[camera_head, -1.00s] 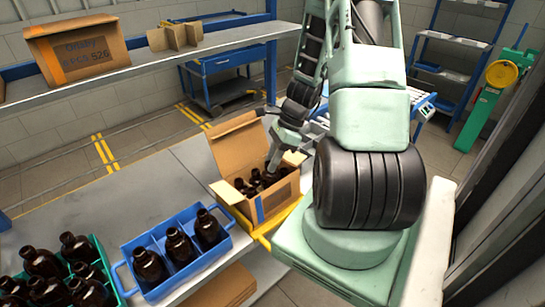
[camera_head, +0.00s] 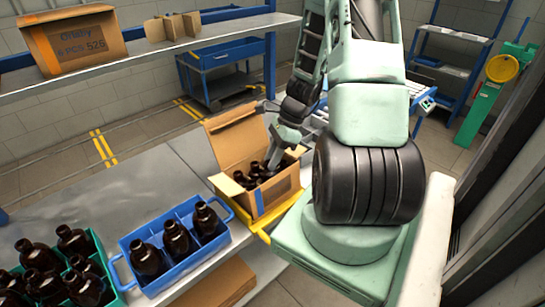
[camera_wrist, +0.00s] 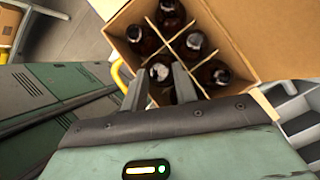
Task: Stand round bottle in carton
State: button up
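The open carton (camera_head: 272,199) stands on the right end of the bench, its tall back flap raised. Several amber bottles (camera_head: 258,172) stand inside it; the wrist view shows them from above, separated by pale dividers. My gripper (camera_head: 272,163) reaches down into the carton. In the wrist view my gripper's two fingers (camera_wrist: 159,72) are apart, on either side of one dark bottle (camera_wrist: 158,77) in the near cell. Some space shows between the fingers and this bottle, and its lower part is hidden. I cannot tell which bottle is the round one.
A blue divided crate (camera_head: 126,243) with several bottles is left of the carton. A green crate (camera_head: 105,262) with more bottles is at far left. A shelf (camera_head: 140,52) above the bench holds a cardboard box (camera_head: 75,42) and a divider insert (camera_head: 172,27). Bare bench lies behind the crates.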

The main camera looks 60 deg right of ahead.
jog(key=o, duration=0.3)
jog(key=b+v, duration=0.1)
jog(key=v, duration=1.6)
jog(key=shift+d+r, duration=0.1)
jog(key=shift+r, duration=0.1)
